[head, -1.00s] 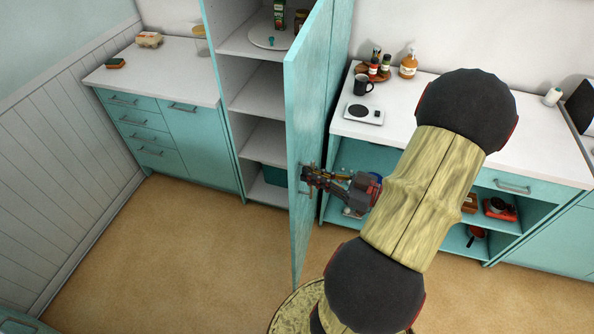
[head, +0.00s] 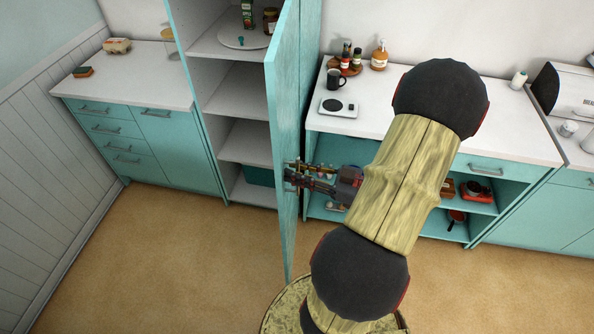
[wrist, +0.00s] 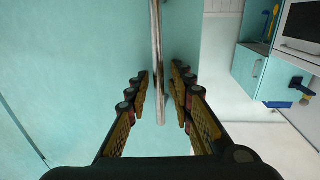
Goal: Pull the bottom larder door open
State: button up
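The tall teal larder door (head: 287,130) stands swung well out from the larder, seen nearly edge-on in the head view. Its face fills much of the wrist view (wrist: 70,70). The metal bar handle (wrist: 157,60) runs between the two fingers of my gripper (wrist: 161,85). The fingers are apart, with a narrow gap showing on each side of the bar. In the head view my gripper (head: 290,176) is at the door's outer face around mid-height; the handle there is mostly hidden by the fingers.
The open larder has white shelves (head: 245,90), with a round tray (head: 230,40) on an upper one and a teal bin (head: 259,176) low inside. Counters flank it, the right one (head: 400,95) with open shelving below. Brown floor (head: 170,260) is clear at left front.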

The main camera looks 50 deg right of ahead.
jog(key=v, duration=1.2)
dwell(0.6)
